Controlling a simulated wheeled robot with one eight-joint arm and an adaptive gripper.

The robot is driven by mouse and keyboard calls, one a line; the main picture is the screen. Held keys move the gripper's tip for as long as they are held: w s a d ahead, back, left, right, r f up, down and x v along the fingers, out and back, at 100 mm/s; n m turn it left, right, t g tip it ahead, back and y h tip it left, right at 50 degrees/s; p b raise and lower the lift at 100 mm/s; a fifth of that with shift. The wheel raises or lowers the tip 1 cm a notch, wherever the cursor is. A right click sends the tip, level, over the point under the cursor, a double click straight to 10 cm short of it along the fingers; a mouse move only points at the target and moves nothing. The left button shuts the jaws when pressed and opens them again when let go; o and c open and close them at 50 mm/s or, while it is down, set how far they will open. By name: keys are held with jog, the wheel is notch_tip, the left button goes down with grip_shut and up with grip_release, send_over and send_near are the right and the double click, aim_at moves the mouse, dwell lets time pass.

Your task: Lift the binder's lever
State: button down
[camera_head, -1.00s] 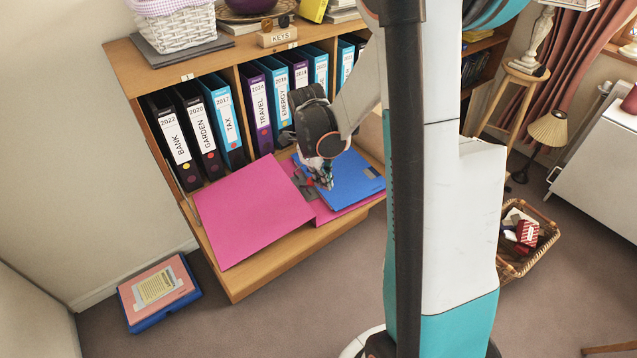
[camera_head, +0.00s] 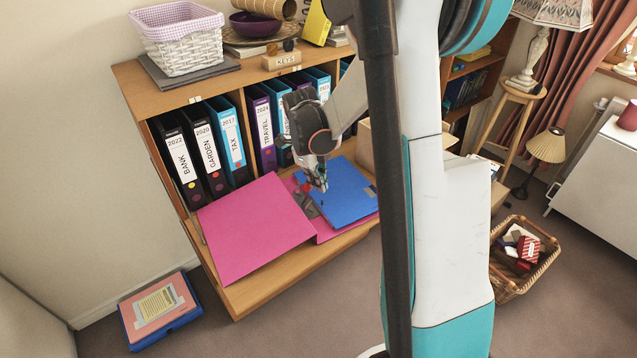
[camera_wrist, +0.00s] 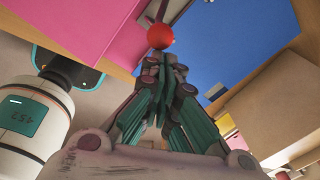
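The open binder lies on the shelf unit's front ledge, its pink left cover (camera_head: 255,227) sloping up a little and its pink right cover (camera_head: 345,232) under a blue sheet or divider (camera_head: 345,190). Its grey metal mechanism lies between them, partly hidden. The lever's red ball tip (camera_wrist: 160,36) shows in the wrist view just beyond my fingertips; a small red spot (camera_head: 306,187) shows beside my gripper in the head view. My gripper (camera_head: 321,188) points down over the blue sheet's left edge. Its fingers (camera_wrist: 165,62) look closed together, with nothing visible between them. Contact with the ball is unclear.
Upright binders, such as the TAX binder (camera_head: 231,143), stand behind in the shelf unit. A white basket (camera_head: 182,42) and a KEYS block (camera_head: 281,60) are on top. A pink and blue file box (camera_head: 158,308) and a wicker basket (camera_head: 513,283) stand on the floor.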

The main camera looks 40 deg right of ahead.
jog(key=shift+r, duration=0.1)
dwell(0.3)
jog(key=shift+r+p, duration=0.5)
jog(key=shift+r, duration=0.2)
